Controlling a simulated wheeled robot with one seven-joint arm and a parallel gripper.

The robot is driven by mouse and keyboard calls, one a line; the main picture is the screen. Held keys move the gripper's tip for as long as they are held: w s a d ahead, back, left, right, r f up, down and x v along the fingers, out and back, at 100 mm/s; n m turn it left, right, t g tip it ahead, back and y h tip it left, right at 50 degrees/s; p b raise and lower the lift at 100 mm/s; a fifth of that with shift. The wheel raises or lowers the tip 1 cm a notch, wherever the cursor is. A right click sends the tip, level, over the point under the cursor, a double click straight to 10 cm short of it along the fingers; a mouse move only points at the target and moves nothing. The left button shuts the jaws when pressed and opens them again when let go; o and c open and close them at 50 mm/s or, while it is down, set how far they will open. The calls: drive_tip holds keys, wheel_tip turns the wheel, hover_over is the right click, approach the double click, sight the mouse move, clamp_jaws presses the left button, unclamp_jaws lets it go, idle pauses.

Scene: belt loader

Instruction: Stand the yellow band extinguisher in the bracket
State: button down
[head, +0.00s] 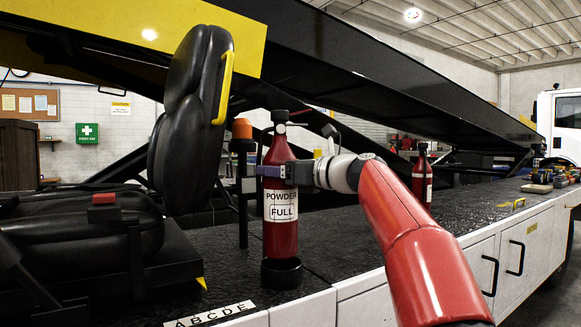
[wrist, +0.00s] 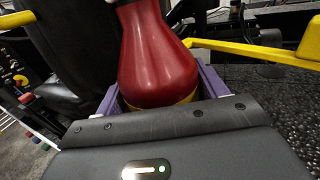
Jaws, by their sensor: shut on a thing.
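The yellow band extinguisher (head: 281,235) is a red bottle with a white label reading POWDER and FULL, upright in the head view. The wrist view shows its red shoulder (wrist: 157,55) and part of the yellow band just above my gripper's body. My gripper (head: 272,171) is shut on its upper body, with purple fingers on either side in the wrist view. The bracket, a black ring cup (head: 281,273), sits on the dark deck directly under the bottle. The bottle's foot meets the cup's rim in the picture; I cannot tell whether it rests inside.
A black post with an orange cap (head: 241,130) stands close left of the bottle. A black seat (head: 188,110) with a yellow armrest is further left. Another red extinguisher (head: 422,180) stands behind my arm. A letter strip (head: 210,313) lies at the deck's front edge.

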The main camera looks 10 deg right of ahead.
sight(282, 195)
drive_tip(key=shift+s+f+b, duration=0.1)
drive_tip(key=shift+f+b, duration=1.15)
drive_tip(key=shift+f, duration=1.75)
drive_tip(key=shift+c, duration=0.8)
unclamp_jaws()
drive_tip(key=shift+d+f, duration=0.1)
drive_tip(key=shift+f, duration=0.05)
drive_tip(key=shift+r, duration=0.2)
drive_tip(key=v, duration=1.2)
drive_tip(key=shift+b, duration=0.45)
drive_tip(key=shift+f, duration=0.1)
